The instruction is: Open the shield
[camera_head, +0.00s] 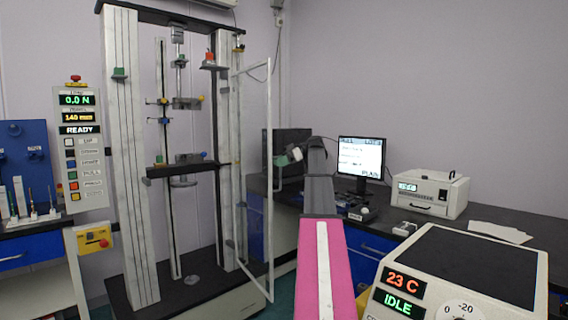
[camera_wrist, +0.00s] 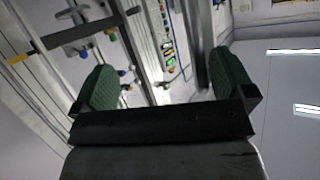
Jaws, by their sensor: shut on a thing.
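The shield (camera_head: 271,225) is a clear panel in a thin pale frame at the right column of the tall test machine (camera_head: 130,160). It stands swung out from the machine, and the space between the columns shows uncovered. My gripper (camera_head: 288,157) is at the shield's outer edge, about mid-height, shut on its handle; the exact contact is hard to see. In the wrist view, the green finger pads of my gripper (camera_wrist: 165,85) stand apart, with a grey upright bar (camera_wrist: 190,45) between them, nearer the right pad.
A control panel (camera_head: 80,145) reading READY is left of the machine. A dark bench (camera_head: 385,225) at right carries a monitor (camera_head: 362,160) and a white box (camera_head: 430,193). A device reading IDLE (camera_head: 460,275) stands close at front right. Little floor shows between machine and bench.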

